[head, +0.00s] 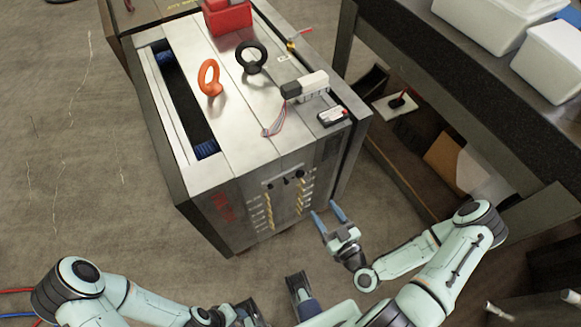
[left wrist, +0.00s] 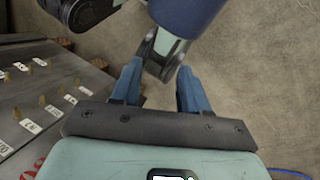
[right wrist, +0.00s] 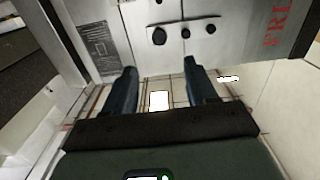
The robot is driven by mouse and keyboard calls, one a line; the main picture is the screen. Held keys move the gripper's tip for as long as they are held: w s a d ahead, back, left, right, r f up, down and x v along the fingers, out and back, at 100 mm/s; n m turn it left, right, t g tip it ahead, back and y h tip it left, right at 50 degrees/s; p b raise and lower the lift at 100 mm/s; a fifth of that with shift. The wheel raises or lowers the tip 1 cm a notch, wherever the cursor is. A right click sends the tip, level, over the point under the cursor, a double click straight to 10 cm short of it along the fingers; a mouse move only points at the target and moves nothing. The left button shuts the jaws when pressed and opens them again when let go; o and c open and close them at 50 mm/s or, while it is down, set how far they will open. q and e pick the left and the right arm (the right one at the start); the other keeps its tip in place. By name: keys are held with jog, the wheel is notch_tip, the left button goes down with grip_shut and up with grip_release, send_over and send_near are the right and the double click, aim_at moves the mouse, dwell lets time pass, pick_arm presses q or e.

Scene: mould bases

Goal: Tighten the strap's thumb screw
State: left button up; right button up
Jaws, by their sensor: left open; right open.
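A small light strap plate (right wrist: 172,29) is on the front face of the mould base (head: 240,165), with dark round knobs along it. A black thumb screw (right wrist: 159,36) shows as one knob in the right wrist view; which knob is the strap's screw I cannot tell. The plate also shows small in the head view (head: 285,181). My right gripper (head: 327,213) is open and empty, in front of the face, below and right of the knobs, apart from them. My left gripper (left wrist: 156,78) is open and empty, low near the front of the base.
Brass fittings with white tags (head: 304,200) flank the plate. On top are an orange ring (head: 209,78), a black ring (head: 251,57), a red block (head: 228,17), and a grey-white connector (head: 305,86) with loose wires. A dark bench (head: 420,70) with white bins stands right. Floor at left is clear.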

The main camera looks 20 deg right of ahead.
aim_at(301, 176)
jog(key=w, duration=0.4)
jog(key=w+b, duration=0.1)
jog(key=w, duration=0.3)
jog(key=w+a+b, duration=0.1)
jog(key=w, duration=0.4)
jog(key=shift+s, duration=0.1)
jog(key=c, duration=1.1)
